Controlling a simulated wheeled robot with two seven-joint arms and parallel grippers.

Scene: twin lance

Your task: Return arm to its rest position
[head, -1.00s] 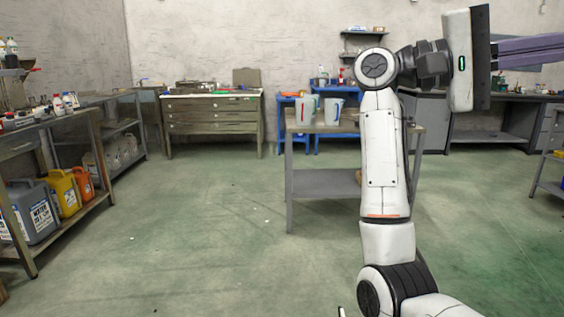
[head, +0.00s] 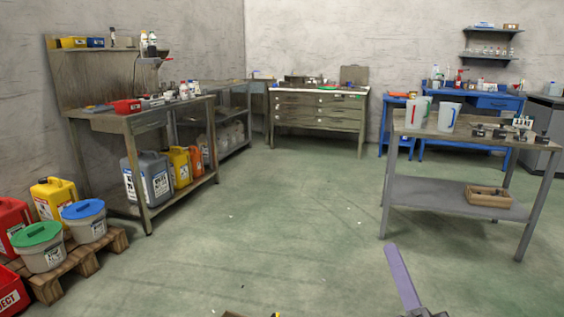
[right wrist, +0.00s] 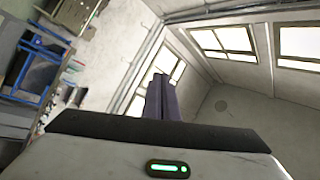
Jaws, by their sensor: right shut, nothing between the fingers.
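My right gripper (head: 393,252) shows at the bottom right of the head view as a purple finger pointing up in the picture, with a bit of its grey body at the lower edge. In the right wrist view its two purple fingers (right wrist: 162,90) lie together, shut, with nothing between them. They point toward the upper wall and windows and touch nothing. The rest of my right arm is out of the head view. My left gripper is not in view.
A grey table (head: 450,199) with jugs on top stands beyond the right gripper. A workbench (head: 140,120) and a pallet (head: 85,262) with buckets stand at the left. A drawer bench (head: 318,113) stands at the back. The green floor between is clear.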

